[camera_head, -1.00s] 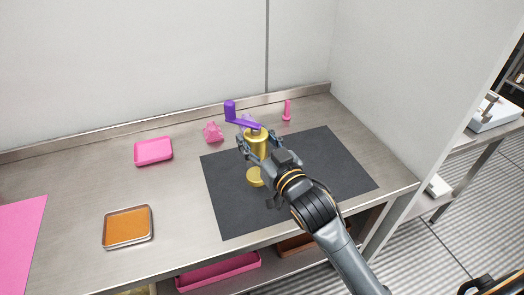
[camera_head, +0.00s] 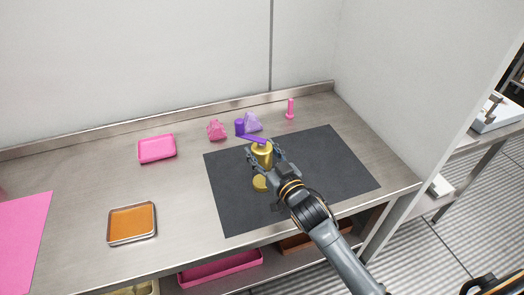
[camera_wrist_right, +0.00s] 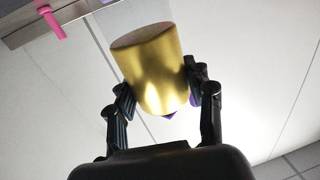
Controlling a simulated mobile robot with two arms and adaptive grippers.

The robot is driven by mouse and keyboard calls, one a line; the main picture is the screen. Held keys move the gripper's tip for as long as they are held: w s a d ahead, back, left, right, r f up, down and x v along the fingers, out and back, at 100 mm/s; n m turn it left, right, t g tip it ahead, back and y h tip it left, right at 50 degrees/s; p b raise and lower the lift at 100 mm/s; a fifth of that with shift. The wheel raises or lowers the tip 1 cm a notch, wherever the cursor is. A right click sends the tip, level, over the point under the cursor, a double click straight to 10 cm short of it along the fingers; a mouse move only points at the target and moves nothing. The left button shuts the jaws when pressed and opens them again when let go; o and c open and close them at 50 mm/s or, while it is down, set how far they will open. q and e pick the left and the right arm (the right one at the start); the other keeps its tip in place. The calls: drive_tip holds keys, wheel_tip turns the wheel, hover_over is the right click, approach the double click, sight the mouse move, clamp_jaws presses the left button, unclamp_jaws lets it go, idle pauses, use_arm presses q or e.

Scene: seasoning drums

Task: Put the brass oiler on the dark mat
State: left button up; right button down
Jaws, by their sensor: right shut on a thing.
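The brass oiler (camera_head: 262,158) is a gold cylinder with a purple bent spout (camera_head: 240,126) on top. My right gripper (camera_head: 265,162) is shut around its body. In the right wrist view, the gold body (camera_wrist_right: 153,75) sits between the two fingers (camera_wrist_right: 162,92), with its round end showing and a bit of purple behind it. The oiler appears held up over the dark mat (camera_head: 330,165), near its back left part; the exact gap is hard to tell. My left gripper is not in view.
A pink crumpled piece (camera_head: 216,131), a lilac piece (camera_head: 253,122) and a pink peg (camera_head: 290,109) stand behind the mat. A pink tray (camera_head: 157,149) and an orange tray (camera_head: 131,223) lie left.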

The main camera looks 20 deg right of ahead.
drive_tip(key=c, duration=0.9)
unclamp_jaws()
drive_tip(key=shift+f, duration=0.15)
drive_tip(key=o, duration=0.4)
drive_tip(key=shift+s+d+r+b, duration=0.1)
drive_tip(key=shift+s+d+b, duration=0.25)
drive_tip(key=shift+s, duration=1.65)
drive_tip(key=shift+s+d+r+b, duration=0.1)
drive_tip(key=shift+s+d+b, duration=0.25)
drive_tip(key=shift+s, duration=1.6)
drive_tip(key=shift+s+d+b, duration=0.25)
drive_tip(key=shift+s+d, duration=0.2)
drive_tip(key=shift+s, duration=1.55)
drive_tip(key=shift+f, duration=0.1)
